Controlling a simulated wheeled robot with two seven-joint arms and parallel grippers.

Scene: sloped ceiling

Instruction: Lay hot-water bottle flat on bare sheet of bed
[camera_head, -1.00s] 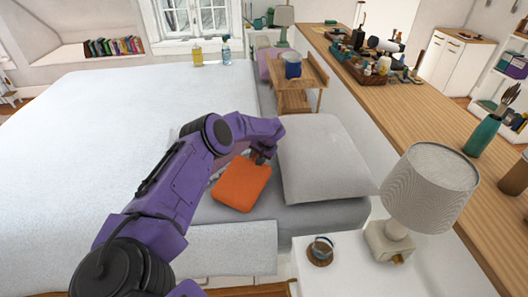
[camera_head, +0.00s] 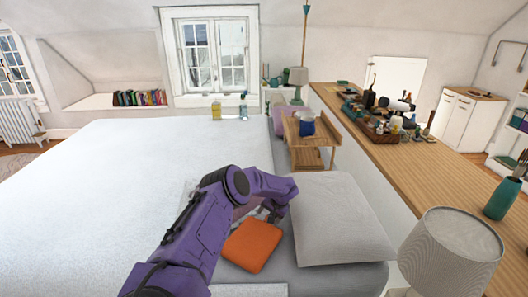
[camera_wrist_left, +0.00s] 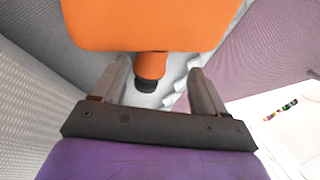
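The orange hot-water bottle (camera_head: 252,246) lies on the grey sheet (camera_head: 303,276) of the bed, left of the pillow (camera_head: 343,220), and looks flat. My left gripper (camera_head: 263,214) is at its neck end, partly hidden by my purple arm. In the left wrist view, the bottle's orange body (camera_wrist_left: 150,22) fills the top, with its neck and dark stopper pointing toward my gripper (camera_wrist_left: 160,82). The two fingers stand apart on either side of the neck, with a gap visible on each side. My right gripper is not in view.
A pale blanket (camera_head: 120,190) covers the bed's left part. A lamp (camera_head: 450,255) stands at the lower right. A long wooden counter (camera_head: 400,170) runs along the right. A small wooden cart (camera_head: 310,143) stands beyond the pillow.

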